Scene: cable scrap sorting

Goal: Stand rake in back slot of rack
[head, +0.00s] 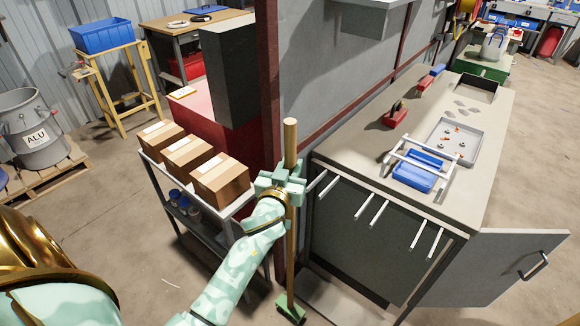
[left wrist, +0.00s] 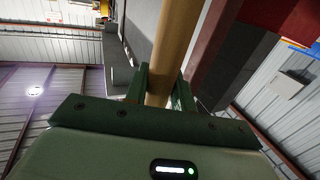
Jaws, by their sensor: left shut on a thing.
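The rake (head: 291,240) is upright, with a wooden handle and a small green head (head: 290,308) low down near the floor. My left gripper (head: 283,184) is shut on the upper part of the handle; the left wrist view also shows the handle (left wrist: 172,50) between the fingers. The rack (head: 377,213) is a row of white pegs sticking out from the front of the workbench. The rake stands to the left of the leftmost pegs (head: 318,180), close to them. I cannot tell whether the green head touches the floor. My right gripper is not in view.
The workbench (head: 340,150) carries a blue tray (head: 415,178) in a white frame and a grey tray (head: 472,128). An open cabinet door (head: 500,268) juts out at right. A cart (head: 165,185) with several cardboard boxes (head: 222,182) stands left of the rake. A dark red post (head: 268,70) rises behind.

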